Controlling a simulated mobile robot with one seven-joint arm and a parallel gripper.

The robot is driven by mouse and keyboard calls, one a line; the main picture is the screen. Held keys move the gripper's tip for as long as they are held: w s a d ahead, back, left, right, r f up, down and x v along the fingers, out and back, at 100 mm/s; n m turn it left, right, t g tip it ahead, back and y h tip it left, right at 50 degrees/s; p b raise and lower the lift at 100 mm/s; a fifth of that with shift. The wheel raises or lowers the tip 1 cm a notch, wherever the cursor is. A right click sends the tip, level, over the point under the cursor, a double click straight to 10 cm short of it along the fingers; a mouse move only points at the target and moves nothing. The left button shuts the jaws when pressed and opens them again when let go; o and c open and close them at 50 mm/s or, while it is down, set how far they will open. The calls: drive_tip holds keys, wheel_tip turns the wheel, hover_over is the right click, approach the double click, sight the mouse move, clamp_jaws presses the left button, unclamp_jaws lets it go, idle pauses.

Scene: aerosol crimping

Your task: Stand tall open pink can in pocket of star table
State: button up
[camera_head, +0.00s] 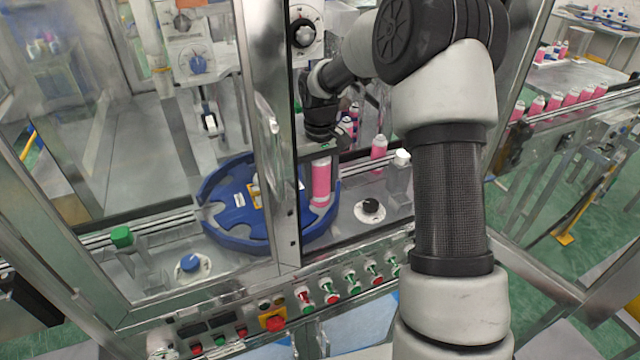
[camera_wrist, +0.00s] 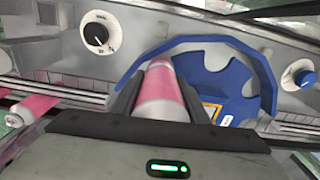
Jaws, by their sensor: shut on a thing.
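The tall pink can (camera_head: 320,182) is upright below my gripper (camera_head: 320,152), at the right side of the blue star table (camera_head: 237,240). Its lower end is at a pocket in the table's rim; I cannot tell whether it touches the table floor. In the wrist view the pink can (camera_wrist: 162,92) lies between the two dark fingers of my gripper (camera_wrist: 160,85), which is shut on it. The star table (camera_wrist: 236,80) shows just right of the can there, with scalloped pockets. The can's open top is hidden by my gripper in the head view.
A metal door post (camera_head: 268,130) stands left of the can, before the star table. Other pink cans (camera_head: 379,147) stand on the conveyor behind right. A black knob (camera_head: 370,206) is on the deck to the right, and a blue knob (camera_head: 190,262) is at the front left.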

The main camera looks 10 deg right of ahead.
drive_tip(key=shift+f, duration=0.1)
drive_tip(key=shift+f+b, duration=0.8)
drive_tip(key=shift+f, duration=0.35)
drive_tip(key=shift+f, duration=0.15)
